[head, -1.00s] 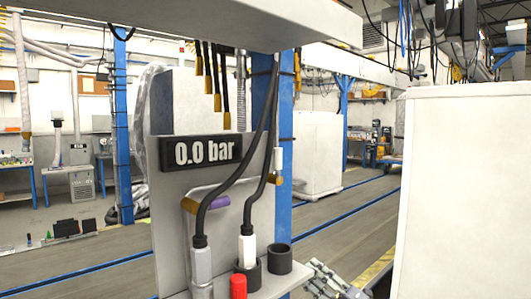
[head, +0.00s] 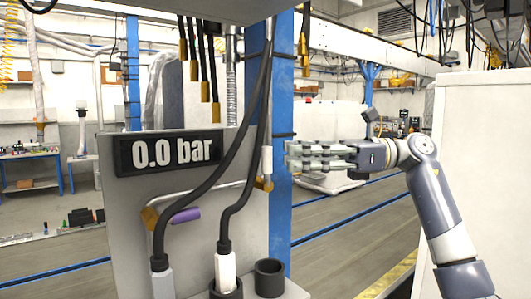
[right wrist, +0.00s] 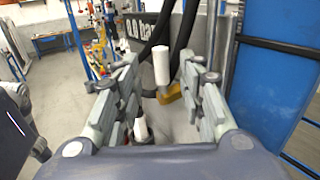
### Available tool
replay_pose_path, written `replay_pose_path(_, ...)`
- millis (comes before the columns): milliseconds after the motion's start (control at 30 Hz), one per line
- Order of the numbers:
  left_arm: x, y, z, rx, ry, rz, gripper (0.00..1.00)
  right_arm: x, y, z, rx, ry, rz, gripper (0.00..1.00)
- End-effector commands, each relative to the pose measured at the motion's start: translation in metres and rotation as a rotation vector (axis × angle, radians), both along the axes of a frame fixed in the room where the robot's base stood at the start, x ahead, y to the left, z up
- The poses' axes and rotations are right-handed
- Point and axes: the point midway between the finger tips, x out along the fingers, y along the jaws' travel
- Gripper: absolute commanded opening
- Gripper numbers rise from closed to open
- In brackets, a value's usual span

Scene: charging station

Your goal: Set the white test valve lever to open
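The white test valve lever (head: 267,159) stands upright above its brass valve (head: 264,184) at the right edge of the grey panel (head: 125,205). My right gripper (head: 290,157) is level with the lever, just to its right, with fingers pointing left at it. In the right wrist view the fingers are spread and empty, and the white lever (right wrist: 161,65) shows between and beyond them. I cannot tell the exact gap, but no finger appears to touch it. The display (head: 168,152) reads 0.0 bar. My left gripper is not in view.
Black hoses (head: 245,135) hang in front of the panel, close to the lever. A purple lever (head: 186,215) sits lower left on the panel. A blue post (head: 281,215) stands directly behind the lever. A large white cabinet (head: 480,130) is at the right.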

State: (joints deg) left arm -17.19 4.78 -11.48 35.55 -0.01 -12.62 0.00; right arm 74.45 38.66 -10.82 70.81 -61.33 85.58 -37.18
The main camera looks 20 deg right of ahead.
Motion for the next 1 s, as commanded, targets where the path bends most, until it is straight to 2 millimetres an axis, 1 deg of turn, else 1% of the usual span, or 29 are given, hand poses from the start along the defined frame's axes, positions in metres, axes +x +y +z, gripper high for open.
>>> replay_pose_path(33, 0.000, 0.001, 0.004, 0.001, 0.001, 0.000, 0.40, 0.002, 0.012, 0.002, 0.000, -0.001, 0.005, 0.37)
replay_pose_path(100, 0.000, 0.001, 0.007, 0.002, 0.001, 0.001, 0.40, 0.005, 0.025, 0.002, 0.000, 0.000, 0.004, 0.37)
replay_pose_path(200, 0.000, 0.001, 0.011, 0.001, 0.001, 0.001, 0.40, 0.009, 0.041, 0.002, 0.002, 0.001, 0.004, 0.37)
replay_pose_path(300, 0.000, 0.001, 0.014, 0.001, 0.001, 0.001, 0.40, 0.013, 0.053, 0.002, 0.002, 0.001, 0.003, 0.37)
replay_pose_path(400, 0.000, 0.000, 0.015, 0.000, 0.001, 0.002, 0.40, 0.015, 0.061, 0.001, 0.001, 0.002, 0.002, 0.37)
replay_pose_path(500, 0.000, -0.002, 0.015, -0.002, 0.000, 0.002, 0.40, 0.016, 0.064, 0.000, 0.001, 0.002, 0.001, 0.37)
replay_pose_path(733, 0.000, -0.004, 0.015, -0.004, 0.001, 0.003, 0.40, 0.016, 0.064, 0.000, 0.002, 0.001, 0.000, 0.37)
replay_pose_path(767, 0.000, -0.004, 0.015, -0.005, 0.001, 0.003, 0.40, 0.016, 0.064, 0.000, 0.002, 0.001, 0.000, 0.35)
replay_pose_path(800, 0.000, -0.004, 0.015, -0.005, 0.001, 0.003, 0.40, 0.016, 0.064, 0.000, 0.002, 0.001, 0.000, 0.26)
replay_pose_path(867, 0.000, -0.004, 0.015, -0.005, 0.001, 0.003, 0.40, 0.016, 0.064, 0.000, 0.002, 0.001, 0.000, 0.12)
replay_pose_path(900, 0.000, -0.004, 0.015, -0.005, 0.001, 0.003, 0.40, 0.016, 0.064, 0.000, 0.002, 0.001, 0.000, 0.03)
replay_pose_path(933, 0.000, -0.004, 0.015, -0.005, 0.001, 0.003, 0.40, 0.016, 0.064, 0.000, 0.002, 0.001, 0.000, 0.00)
replay_pose_path(1000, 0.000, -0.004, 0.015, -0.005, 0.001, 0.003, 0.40, 0.016, 0.064, 0.000, 0.002, 0.001, 0.000, 0.00)
